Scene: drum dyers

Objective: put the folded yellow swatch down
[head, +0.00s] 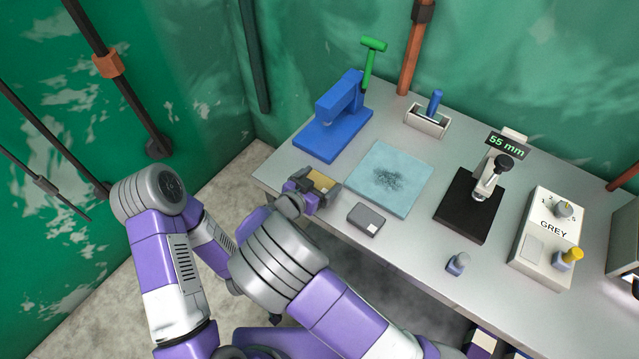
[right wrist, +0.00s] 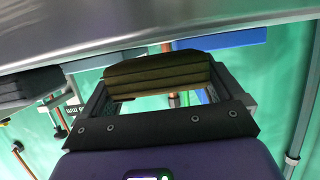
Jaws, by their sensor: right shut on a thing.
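The folded yellow swatch (head: 321,180) is held in my right gripper (head: 316,187), over the left front part of the grey table (head: 294,165). In the right wrist view the swatch (right wrist: 158,78) looks like a thick olive-yellow stack of layers between the two fingers (right wrist: 160,88). The gripper is shut on it. It is in front of the blue press and left of the pale blue mat (head: 409,193). I cannot tell whether the swatch touches the table. My left arm shows at the left, but its gripper is not visible.
A blue press (head: 327,138) stands behind the gripper. A small grey block (head: 366,220) lies to its right. Farther right are a black-based gauge (head: 466,207) reading 55 mm, a small bottle (head: 457,263) and a box marked GREY (head: 536,238). The mat bears a dark speckled patch.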

